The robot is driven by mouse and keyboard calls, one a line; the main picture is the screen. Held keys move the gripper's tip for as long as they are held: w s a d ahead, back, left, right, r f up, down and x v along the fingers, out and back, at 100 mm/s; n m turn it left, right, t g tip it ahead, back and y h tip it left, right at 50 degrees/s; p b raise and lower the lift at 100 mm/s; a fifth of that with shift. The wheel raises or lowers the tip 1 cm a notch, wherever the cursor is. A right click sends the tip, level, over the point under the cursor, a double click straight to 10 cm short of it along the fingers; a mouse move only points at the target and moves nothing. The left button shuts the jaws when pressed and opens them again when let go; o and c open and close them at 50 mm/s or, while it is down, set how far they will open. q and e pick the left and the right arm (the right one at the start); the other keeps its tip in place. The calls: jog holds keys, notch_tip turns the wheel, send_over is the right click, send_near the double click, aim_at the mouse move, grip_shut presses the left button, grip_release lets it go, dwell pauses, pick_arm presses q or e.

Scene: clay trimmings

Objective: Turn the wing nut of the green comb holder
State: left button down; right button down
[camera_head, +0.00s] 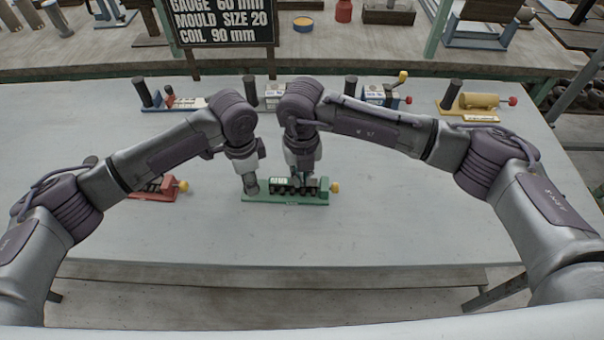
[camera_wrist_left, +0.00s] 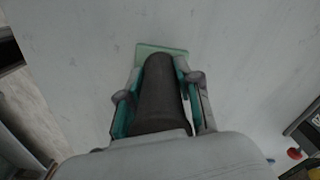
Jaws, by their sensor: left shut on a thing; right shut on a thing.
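The green comb holder (camera_head: 285,199) lies on the grey table in front of me, with a row of dark teeth, a pale label and a yellow knob (camera_head: 336,187) at its right end. My left gripper (camera_head: 250,188) is at its left end, shut on its dark upright handle. In the left wrist view the handle (camera_wrist_left: 158,95) stands between the two fingers, with the green base edge (camera_wrist_left: 160,48) beyond. My right gripper (camera_head: 304,180) is down on the right half of the holder, shut on a small part there. The fingers hide that part; I cannot make out the wing nut.
A red holder (camera_head: 152,195) stands to the left, partly behind my left arm. Several holders, including a yellow one (camera_head: 470,104), line the table's back edge. A black sign (camera_head: 222,22) stands behind. The table front is clear.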

aim_at(302, 178)
jog(key=shift+w, duration=0.1)
jog(key=c, duration=1.3)
grip_release()
jog(key=shift+o, duration=0.2)
notch_tip(302, 178, up, 12)
pick_arm(q)
jog(key=c, duration=0.7)
grip_release()
jog(key=shift+r, duration=0.1)
